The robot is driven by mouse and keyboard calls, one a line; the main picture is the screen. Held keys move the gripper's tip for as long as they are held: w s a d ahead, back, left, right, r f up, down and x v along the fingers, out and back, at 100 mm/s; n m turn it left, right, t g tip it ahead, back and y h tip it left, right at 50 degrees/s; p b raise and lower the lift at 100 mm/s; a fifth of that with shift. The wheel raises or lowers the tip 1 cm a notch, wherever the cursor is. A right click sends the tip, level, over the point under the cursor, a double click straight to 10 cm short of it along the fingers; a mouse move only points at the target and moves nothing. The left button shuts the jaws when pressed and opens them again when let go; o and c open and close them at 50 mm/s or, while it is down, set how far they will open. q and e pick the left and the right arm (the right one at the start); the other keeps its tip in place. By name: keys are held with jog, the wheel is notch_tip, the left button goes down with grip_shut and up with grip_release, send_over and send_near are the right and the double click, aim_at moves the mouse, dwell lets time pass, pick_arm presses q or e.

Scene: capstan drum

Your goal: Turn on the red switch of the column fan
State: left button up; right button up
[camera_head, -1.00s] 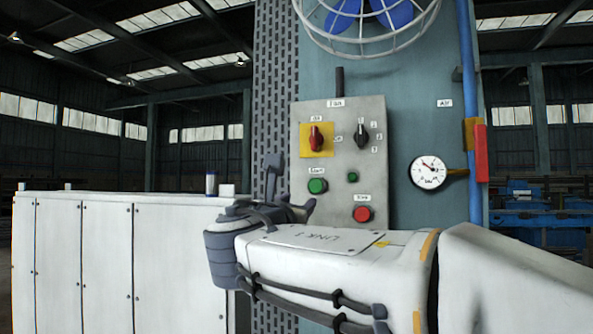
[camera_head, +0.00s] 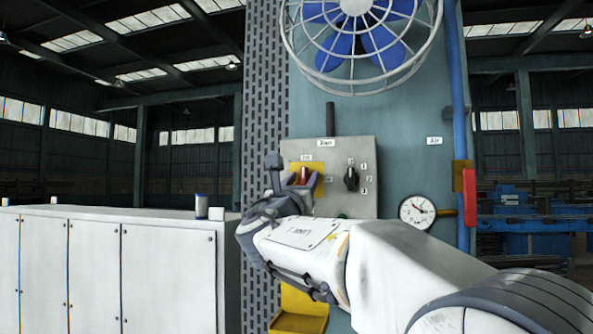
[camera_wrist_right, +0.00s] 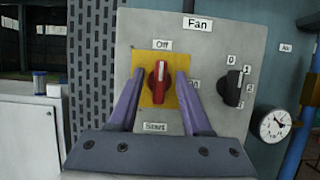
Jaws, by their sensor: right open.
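The red switch (camera_head: 303,174) sits on a yellow plate at the upper left of the grey Fan control box (camera_head: 333,153), partly covered by my right gripper in the head view. In the right wrist view the red switch (camera_wrist_right: 159,82) stands upright, its top toward the "Off" label; the "On" label is to its right. My right gripper (camera_head: 287,178) is open at the switch's height. In the right wrist view its fingers (camera_wrist_right: 159,76) appear on either side of the knob; contact is not visible. My left gripper is not in view.
A black selector knob (camera_head: 351,178) is right of the red switch. The caged blue fan (camera_head: 357,45) is above, and a pressure gauge (camera_head: 417,212) is at the right. White cabinets (camera_head: 90,262) stand at the left. My right forearm hides the box's lower buttons.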

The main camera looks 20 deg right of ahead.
jog(key=shift+w, duration=0.1)
grip_shut()
